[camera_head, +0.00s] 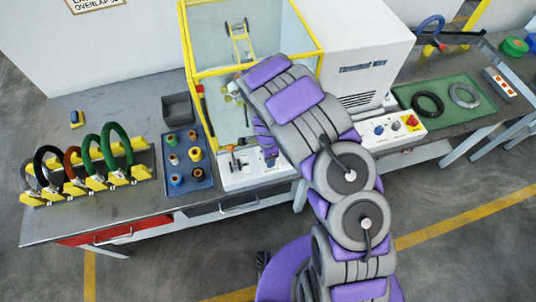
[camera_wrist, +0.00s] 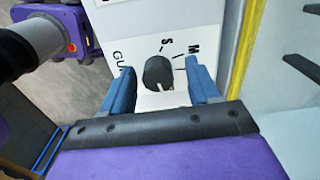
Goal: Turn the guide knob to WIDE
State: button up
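The guide knob (camera_wrist: 158,73) is a dark round knob on a white panel (camera_wrist: 133,15) in the wrist view. Letters "GU" show left of it, and "S" and "M" with tick marks lie above it. A pale mark shows on its lower right edge; which setting it points to I cannot tell. My gripper (camera_wrist: 159,68) is open, with one blue finger on each side of the knob and gaps visible between. In the head view my arm hides the knob; the white front panel (camera_head: 240,180) shows beside it.
A yellow-framed clear enclosure (camera_head: 215,75) stands behind the panel. A blue tray (camera_head: 187,180) with several spools and a rack of coils (camera_head: 92,178) lie left. At right are a second control panel (camera_head: 396,130) and a green mat (camera_head: 445,117) with two rings.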

jog(key=shift+r, duration=0.1)
jog(key=shift+d+r, duration=0.1)
jog(key=shift+r, duration=0.1)
notch_tip(320, 180, up, 17)
jog(key=shift+f+p, duration=0.15)
jog(key=shift+p, duration=0.25)
dwell(0.6)
